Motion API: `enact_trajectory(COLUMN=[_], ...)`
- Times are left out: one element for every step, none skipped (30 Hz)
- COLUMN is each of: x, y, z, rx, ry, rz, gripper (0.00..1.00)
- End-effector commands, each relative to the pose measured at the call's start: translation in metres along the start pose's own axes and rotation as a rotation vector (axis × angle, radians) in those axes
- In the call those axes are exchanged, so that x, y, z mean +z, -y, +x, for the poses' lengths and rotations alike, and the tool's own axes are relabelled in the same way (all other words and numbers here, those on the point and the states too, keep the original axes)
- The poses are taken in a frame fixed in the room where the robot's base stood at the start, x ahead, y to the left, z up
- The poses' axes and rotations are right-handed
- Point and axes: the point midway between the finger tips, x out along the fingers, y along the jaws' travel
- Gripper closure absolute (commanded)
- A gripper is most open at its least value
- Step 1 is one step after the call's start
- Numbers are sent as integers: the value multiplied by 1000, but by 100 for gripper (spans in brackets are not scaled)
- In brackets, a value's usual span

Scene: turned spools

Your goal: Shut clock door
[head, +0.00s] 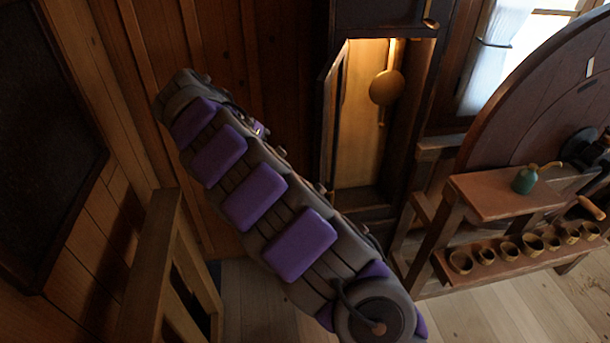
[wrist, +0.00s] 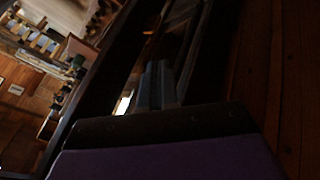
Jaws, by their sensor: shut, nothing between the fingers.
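The tall clock (head: 385,18) stands against the back wall in the head view. Its lit case is open at the front, and a round brass pendulum (head: 387,87) shows inside. The clock door (head: 327,125) appears as a narrow dark strip along the left side of the opening, seen nearly edge-on and standing open. My gripper (wrist: 158,88) is shut and empty in the wrist view, close to long dark framed edges; I cannot tell whether it touches them. In the head view my arm reaches up and left of the clock, and the fingers are not distinguishable there.
A wooden bench (head: 500,195) with a green pot (head: 525,180) and several small cups stands right of the clock. A big round wooden wheel (head: 550,95) rises behind it. A wooden rail (head: 150,265) stands at lower left. Wood-panelled walls close in the left side.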

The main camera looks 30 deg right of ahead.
Motion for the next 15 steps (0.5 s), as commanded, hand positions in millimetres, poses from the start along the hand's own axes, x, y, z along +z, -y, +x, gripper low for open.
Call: enact_trajectory(x=[0,0,0,0,0,0,-1,-1,-2,-2,-2,-1,0,0,0], y=[2,2,2,2,2,2,1,0,0,0,0,0,0,0,1], z=[1,2,3,4,6,10,14,18,25,31,37,45,50,56,63], rx=[-1,-2,-1,-1,-1,0,0,1,1,1,2,3,4,3,1], ry=[2,3,4,5,5,7,8,9,10,9,10,11,12,11,9], rz=[2,3,4,4,5,5,5,6,6,6,6,6,6,6,6], gripper=[100,100,100,100,100,100,100,100,100,100,100,100,100,100,100])
